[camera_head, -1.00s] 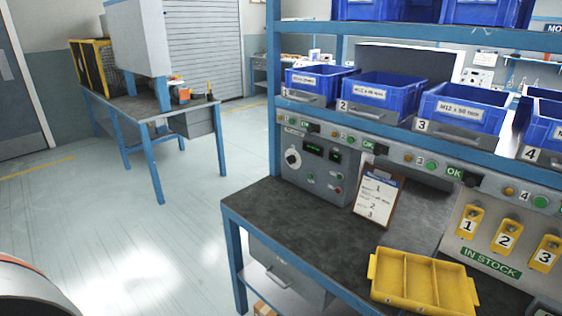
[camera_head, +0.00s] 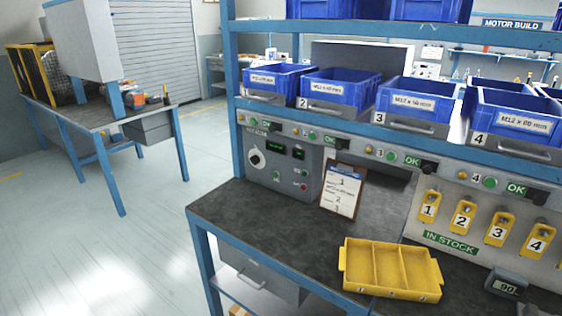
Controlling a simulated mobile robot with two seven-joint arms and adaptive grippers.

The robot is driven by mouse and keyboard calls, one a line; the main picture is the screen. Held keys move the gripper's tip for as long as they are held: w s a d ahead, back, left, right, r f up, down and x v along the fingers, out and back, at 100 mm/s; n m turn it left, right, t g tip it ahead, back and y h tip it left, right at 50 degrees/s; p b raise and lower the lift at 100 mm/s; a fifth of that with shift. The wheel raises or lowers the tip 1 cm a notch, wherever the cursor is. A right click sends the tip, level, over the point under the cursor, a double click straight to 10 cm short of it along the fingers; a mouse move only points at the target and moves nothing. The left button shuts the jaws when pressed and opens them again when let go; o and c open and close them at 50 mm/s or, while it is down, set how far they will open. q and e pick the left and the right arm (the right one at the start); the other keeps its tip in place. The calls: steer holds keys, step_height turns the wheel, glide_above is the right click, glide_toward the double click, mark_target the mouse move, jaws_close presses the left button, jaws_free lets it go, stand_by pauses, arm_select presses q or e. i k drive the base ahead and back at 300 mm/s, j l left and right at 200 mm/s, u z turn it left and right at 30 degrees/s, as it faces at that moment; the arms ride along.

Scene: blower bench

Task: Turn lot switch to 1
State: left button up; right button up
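The lot switch looks to be the round black-and-white knob (camera_head: 256,160) at the left of the grey control panel (camera_head: 283,174) under the bin shelf. The panel also carries two green displays and several small buttons. The knob's setting is too small to read. Neither of my grippers shows in the head view.
A clipboard (camera_head: 341,191) leans against the panel's right side. A yellow three-compartment tray (camera_head: 391,269) sits on the dark bench top (camera_head: 262,226). Blue bins (camera_head: 341,91) line the shelf above. Yellow numbered tags (camera_head: 463,216) hang at right. Open floor lies left of the bench.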

mark_target(255, 160)
steer(key=j+z, duration=0.15)
steer(key=z, duration=0.65)
steer(key=j+z, duration=0.3)
steer(key=j, duration=0.15)
steer(key=j+z, duration=0.35)
steer(key=j, duration=0.15)
steer(key=i, duration=0.05)
